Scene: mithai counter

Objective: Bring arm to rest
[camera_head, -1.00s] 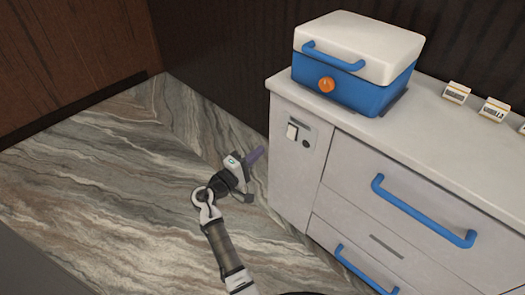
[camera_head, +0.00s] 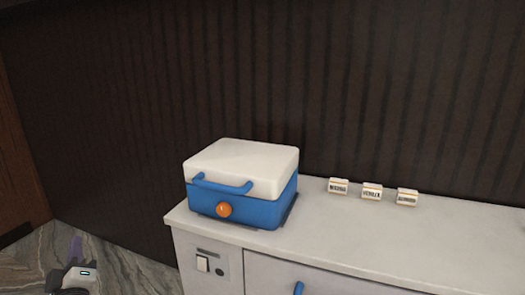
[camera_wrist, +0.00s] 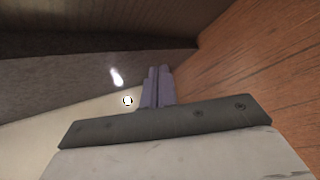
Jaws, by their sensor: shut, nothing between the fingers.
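My gripper shows at the lower left of the head view, with its purple fingers (camera_head: 76,250) pointing up, to the left of the counter and apart from it. In the wrist view the two purple fingers (camera_wrist: 157,88) lie side by side, shut with nothing between them. Most of my arm is below the head view's edge.
A blue box with a white lid (camera_head: 243,170), a blue handle and an orange knob stands on the white counter (camera_head: 330,240). Several small label cards (camera_head: 371,191) stand to its right. A brown wood panel (camera_head: 17,170) is at the left. Marble floor (camera_head: 38,258) surrounds my gripper.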

